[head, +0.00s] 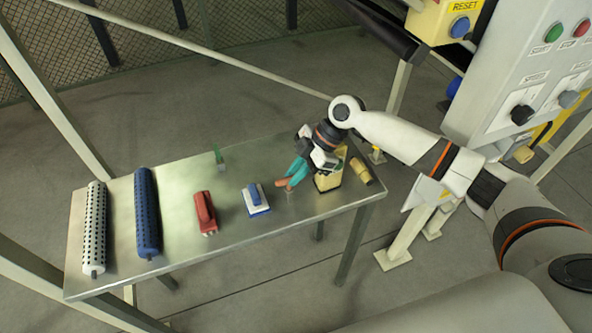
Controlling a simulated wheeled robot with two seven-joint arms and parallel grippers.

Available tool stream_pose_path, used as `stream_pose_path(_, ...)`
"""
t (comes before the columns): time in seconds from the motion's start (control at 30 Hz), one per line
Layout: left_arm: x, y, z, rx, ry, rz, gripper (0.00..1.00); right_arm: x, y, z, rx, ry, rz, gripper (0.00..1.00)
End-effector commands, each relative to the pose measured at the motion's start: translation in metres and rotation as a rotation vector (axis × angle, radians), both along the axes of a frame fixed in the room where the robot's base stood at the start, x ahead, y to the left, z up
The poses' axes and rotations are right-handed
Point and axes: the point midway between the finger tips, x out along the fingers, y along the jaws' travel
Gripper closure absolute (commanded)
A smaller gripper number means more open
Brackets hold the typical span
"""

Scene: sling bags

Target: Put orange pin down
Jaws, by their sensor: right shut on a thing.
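My right gripper (292,179) comes in from the right over the right half of the metal table (178,190). Its teal fingers are shut on the orange pin (282,182), whose end sticks out to the left of the fingertips. The pin looks tilted, just above or at a small grey piece (289,195) on the table; I cannot tell whether they touch. The fingers hide part of the pin. My left gripper is not in view.
On the table are a white perforated roll (95,225), a blue roll (147,210), a red tool (205,212), a blue-and-white block (256,200), a green pin (217,152), a yellowish box (328,181) close to the gripper and a tan cylinder (361,171). A control panel (535,75) stands right.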

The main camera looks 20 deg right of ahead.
Motion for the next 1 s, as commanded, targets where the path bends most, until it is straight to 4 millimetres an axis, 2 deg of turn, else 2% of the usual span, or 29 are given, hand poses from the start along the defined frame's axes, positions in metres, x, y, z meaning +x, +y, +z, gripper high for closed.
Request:
stream_pose_path(0.2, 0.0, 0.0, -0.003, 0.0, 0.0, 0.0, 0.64, 0.0, 0.0, -0.004, 0.001, 0.0, 0.0, 1.0)
stream_pose_path(0.23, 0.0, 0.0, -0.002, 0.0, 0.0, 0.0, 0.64, 0.0, 0.0, -0.003, 0.0, 0.0, 0.0, 0.8)
stream_pose_path(0.33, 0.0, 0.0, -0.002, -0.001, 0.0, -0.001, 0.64, 0.0, 0.0, -0.002, 0.0, 0.0, 0.0, 0.64)
stream_pose_path(0.73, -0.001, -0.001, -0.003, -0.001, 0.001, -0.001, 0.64, 0.001, -0.004, 0.004, -0.001, -0.002, -0.001, 0.63)
stream_pose_path(0.87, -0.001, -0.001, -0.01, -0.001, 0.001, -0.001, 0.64, 0.0, -0.016, 0.02, -0.002, -0.002, -0.002, 0.63)
stream_pose_path(1.0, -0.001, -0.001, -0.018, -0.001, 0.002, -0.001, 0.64, 0.001, -0.035, 0.045, -0.001, -0.005, -0.002, 0.63)
